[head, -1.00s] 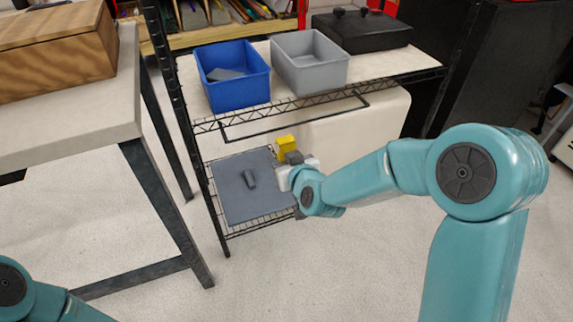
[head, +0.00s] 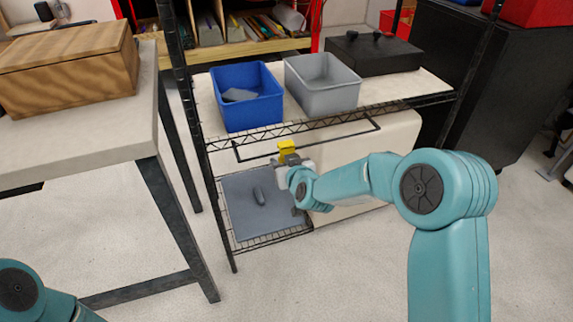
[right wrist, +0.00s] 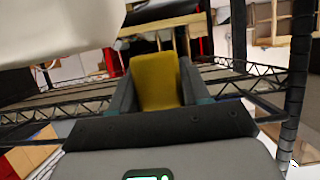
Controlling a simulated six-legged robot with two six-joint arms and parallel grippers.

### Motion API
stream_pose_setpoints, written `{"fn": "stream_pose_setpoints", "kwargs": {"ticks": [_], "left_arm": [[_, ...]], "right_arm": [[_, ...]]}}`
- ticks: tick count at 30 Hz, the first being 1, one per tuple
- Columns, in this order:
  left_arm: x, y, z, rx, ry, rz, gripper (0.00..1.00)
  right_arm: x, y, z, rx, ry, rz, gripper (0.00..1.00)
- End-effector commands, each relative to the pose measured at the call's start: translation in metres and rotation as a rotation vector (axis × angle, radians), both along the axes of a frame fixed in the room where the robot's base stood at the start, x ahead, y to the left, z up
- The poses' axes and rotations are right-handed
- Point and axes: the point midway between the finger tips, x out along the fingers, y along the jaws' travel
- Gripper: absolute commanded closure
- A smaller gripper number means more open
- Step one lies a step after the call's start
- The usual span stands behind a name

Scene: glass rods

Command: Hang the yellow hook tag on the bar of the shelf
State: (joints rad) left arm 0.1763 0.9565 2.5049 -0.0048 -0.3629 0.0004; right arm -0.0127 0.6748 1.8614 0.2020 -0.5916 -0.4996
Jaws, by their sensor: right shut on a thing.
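The yellow hook tag (head: 286,146) is held up in my right gripper (head: 289,157), just in front of the shelf and close to the bar. In the right wrist view the tag (right wrist: 157,82) stands between the two fingers, which are shut on it. Its hook shape is not clear in either view. The bar (head: 340,136) is a thin black rail hanging below the front edge of the upper shelf (head: 405,84). I cannot tell whether tag and bar touch. Only a part of my left arm shows at the lower left; its gripper is out of view.
A blue bin (head: 250,112), a grey bin (head: 330,95) and a black case (head: 372,55) stand on the upper shelf. A table with a wooden box (head: 70,70) is at left.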

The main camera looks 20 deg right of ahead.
Motion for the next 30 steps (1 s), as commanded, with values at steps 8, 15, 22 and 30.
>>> {"fn": "stream_pose_setpoints", "kwargs": {"ticks": [8, 15, 22, 30], "left_arm": [[0.001, 0.0, -0.007, 0.0, 0.0, 0.002, 1.0], [0.001, 0.001, -0.007, 0.0, -0.001, 0.003, 1.0], [0.001, 0.001, -0.007, 0.0, -0.001, 0.003, 1.0], [0.0, 0.0, -0.002, 0.0, 0.0, 0.001, 1.0]], "right_arm": [[0.0, 0.0, -0.007, 0.0, -0.001, 0.0, 0.83], [0.0, 0.0, -0.007, 0.0, -0.001, 0.0, 0.41], [0.0, 0.0, -0.007, 0.0, -0.001, 0.0, 0.24], [-0.015, -0.001, 0.001, -0.001, 0.0, 0.0, 0.24]]}}
